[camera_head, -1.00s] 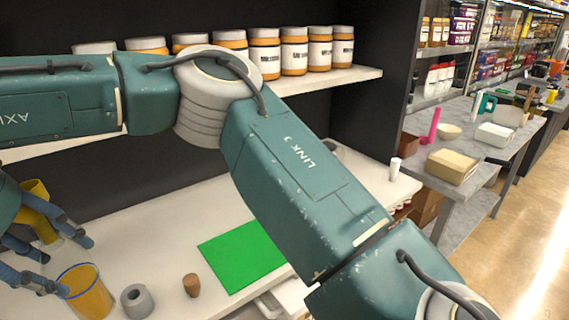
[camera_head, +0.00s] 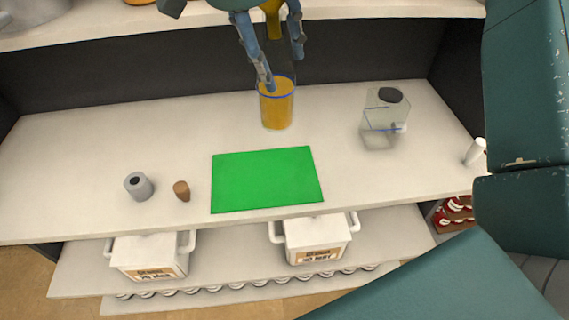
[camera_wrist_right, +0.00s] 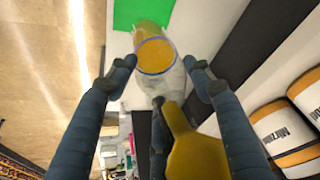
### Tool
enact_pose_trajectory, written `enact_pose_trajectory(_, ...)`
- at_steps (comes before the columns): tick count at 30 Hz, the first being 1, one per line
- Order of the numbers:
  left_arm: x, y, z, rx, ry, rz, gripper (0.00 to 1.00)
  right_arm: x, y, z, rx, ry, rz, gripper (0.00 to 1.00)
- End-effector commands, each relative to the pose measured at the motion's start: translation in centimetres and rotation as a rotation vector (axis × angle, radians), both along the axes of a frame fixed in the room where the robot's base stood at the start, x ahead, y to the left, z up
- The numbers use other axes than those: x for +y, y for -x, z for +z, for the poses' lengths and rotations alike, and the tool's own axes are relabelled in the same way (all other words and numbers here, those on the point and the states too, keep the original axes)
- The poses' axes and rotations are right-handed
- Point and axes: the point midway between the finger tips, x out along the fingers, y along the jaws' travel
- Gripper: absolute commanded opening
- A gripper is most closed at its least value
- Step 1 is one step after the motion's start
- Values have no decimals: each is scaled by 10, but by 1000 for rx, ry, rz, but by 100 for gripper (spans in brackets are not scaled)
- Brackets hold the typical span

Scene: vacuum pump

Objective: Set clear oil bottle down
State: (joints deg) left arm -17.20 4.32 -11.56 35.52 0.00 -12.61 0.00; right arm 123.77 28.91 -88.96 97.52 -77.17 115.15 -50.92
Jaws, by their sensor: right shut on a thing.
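The clear oil bottle (camera_head: 277,108) has a transparent body, amber oil with a blue ring at its top, and a yellow upper part. It is upright above or on the white counter, just behind the green mat (camera_head: 266,180); contact at its base is unclear. My right gripper (camera_head: 271,80) is shut on it from above, its blue-grey fingers along the clear body. In the right wrist view the bottle (camera_wrist_right: 155,57) lies between the fingertips, with the green mat (camera_wrist_right: 140,14) beyond. My left gripper is out of view.
A clear container with a black cap (camera_head: 383,120) stands to the right. A grey cylinder (camera_head: 138,186) and a brown stopper (camera_head: 182,191) stand left of the mat. A small white bottle (camera_head: 474,151) is near the right end.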

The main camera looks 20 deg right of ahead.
Motion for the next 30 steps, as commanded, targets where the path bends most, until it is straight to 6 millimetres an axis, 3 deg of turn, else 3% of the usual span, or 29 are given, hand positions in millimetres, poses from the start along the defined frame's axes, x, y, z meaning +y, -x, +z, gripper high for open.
enact_pose_trajectory(8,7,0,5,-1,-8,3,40,-1,2,-60,7,2,3,0)
enact_pose_trajectory(18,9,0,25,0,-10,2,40,-1,1,-138,3,2,2,0)
enact_pose_trajectory(30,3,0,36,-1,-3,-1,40,0,1,-178,4,2,0,0)
